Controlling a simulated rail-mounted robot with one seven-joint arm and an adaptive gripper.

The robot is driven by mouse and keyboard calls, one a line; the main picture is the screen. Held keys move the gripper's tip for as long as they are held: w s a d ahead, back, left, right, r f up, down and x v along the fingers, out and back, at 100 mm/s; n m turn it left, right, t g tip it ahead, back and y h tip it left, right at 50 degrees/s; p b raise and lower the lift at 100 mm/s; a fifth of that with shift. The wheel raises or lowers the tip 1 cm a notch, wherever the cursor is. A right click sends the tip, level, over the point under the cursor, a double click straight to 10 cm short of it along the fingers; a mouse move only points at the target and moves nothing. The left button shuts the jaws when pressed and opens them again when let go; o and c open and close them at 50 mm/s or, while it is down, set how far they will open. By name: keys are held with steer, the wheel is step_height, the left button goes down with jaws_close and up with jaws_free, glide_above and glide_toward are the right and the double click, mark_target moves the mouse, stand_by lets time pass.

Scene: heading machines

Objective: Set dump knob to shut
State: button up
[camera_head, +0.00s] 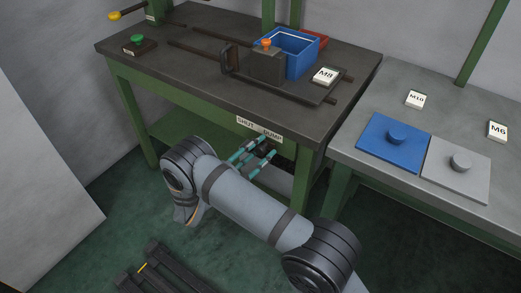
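The "SHUT DUMP" label (259,130) is on the front edge of the green workbench, with SHUT on the left and DUMP on the right. My gripper (270,147) is just below this label and points at the bench front. Its teal-and-dark fingers show a gap between them. A small dark shape sits by the fingertips, and I cannot tell whether it is the dump knob. The knob's setting is not readable. I cannot tell whether the fingers touch or hold anything.
The dark bench top (190,45) holds a blue bin (289,55), a grey block with an orange knob (267,43), rails, a green button (137,39) and an M8 tag (325,75). A grey table (380,100) at right carries blue (385,150) and grey plates.

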jaws_close()
steer(key=shift+w, duration=0.15)
stand_by(0.4)
